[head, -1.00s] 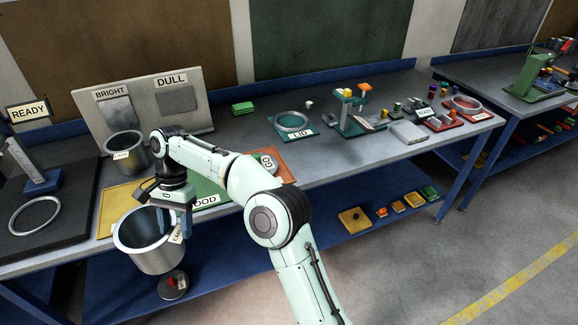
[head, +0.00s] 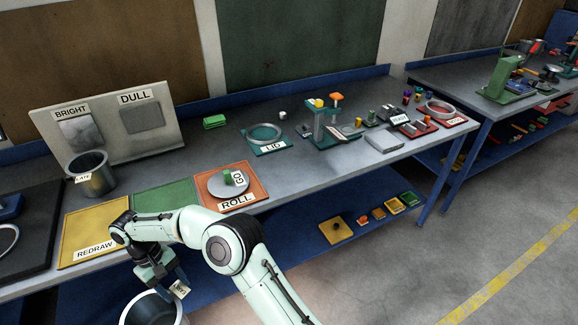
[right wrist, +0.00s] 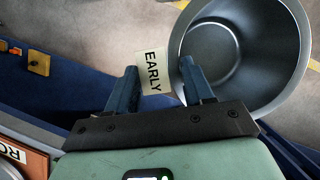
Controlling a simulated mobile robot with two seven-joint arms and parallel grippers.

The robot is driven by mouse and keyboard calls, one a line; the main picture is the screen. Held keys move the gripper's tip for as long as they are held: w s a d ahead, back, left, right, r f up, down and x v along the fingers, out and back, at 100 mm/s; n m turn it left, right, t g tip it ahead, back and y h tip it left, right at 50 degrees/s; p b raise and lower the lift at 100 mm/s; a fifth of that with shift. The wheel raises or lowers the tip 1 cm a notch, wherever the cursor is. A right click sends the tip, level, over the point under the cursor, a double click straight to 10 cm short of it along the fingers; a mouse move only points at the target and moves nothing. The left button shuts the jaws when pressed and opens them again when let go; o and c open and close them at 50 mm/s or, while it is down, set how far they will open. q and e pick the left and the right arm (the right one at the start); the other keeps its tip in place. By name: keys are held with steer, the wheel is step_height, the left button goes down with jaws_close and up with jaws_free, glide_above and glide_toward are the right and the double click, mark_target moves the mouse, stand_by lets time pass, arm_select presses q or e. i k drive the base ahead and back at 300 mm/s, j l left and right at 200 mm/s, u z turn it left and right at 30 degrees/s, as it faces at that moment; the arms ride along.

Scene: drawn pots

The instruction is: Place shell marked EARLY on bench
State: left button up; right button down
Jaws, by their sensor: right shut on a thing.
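The shell marked EARLY is a grey metal pot (head: 150,308), cut off by the bottom edge of the head view. In the right wrist view the pot (right wrist: 245,55) shows its open, empty inside, and its EARLY tag (right wrist: 153,72) lies between the fingers. My right gripper (head: 168,283) is shut on the shell at its tagged side, and its fingers (right wrist: 158,68) show in the right wrist view. The shell hangs in front of the bench (head: 320,165), clear of its top. My left gripper is not in view.
A pot marked LATE (head: 95,178) stands on the bench before the BRIGHT and DULL board. The yellow REDRAW mat (head: 92,225) and green mat (head: 170,196) look empty. The orange ROLL mat (head: 258,190) bears a grey disc. Bare bench lies right of it.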

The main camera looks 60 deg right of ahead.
mark_target(287, 169)
steer(key=k+l+z, duration=0.1)
steer(key=l, duration=0.5)
steer(key=k+l+z, duration=0.15)
steer(key=l, duration=0.5)
steer(key=l+z, duration=0.1)
steer(key=l, duration=0.5)
